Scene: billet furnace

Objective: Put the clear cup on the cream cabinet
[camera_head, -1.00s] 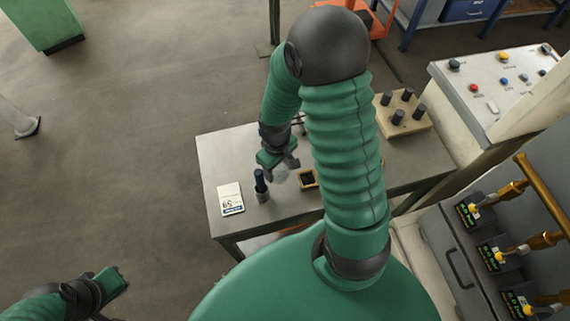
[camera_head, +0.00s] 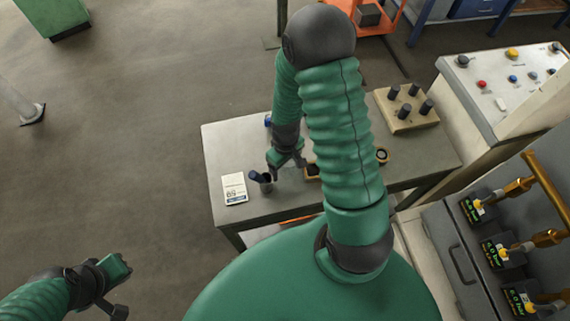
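My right arm crosses the middle of the view, and its gripper (camera_head: 287,163) points down over the grey metal table. I cannot make out the clear cup in the current view; it may be hidden at the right gripper. Whether that gripper's fingers hold anything is too small to tell. A cream cabinet-like console (camera_head: 480,103) with coloured buttons on its sloped top stands at the right, beyond the table. My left gripper (camera_head: 120,288) is at the lower left, over the floor, away from the table, with its fingers apart and empty.
The table (camera_head: 225,145) holds a white card (camera_head: 234,188), a dark upright cylinder (camera_head: 261,181), a small yellow-edged item (camera_head: 312,171), a round dark item (camera_head: 382,156) and a tan block with dark pegs (camera_head: 405,108). Brass-handled equipment (camera_head: 505,195) stands at right.

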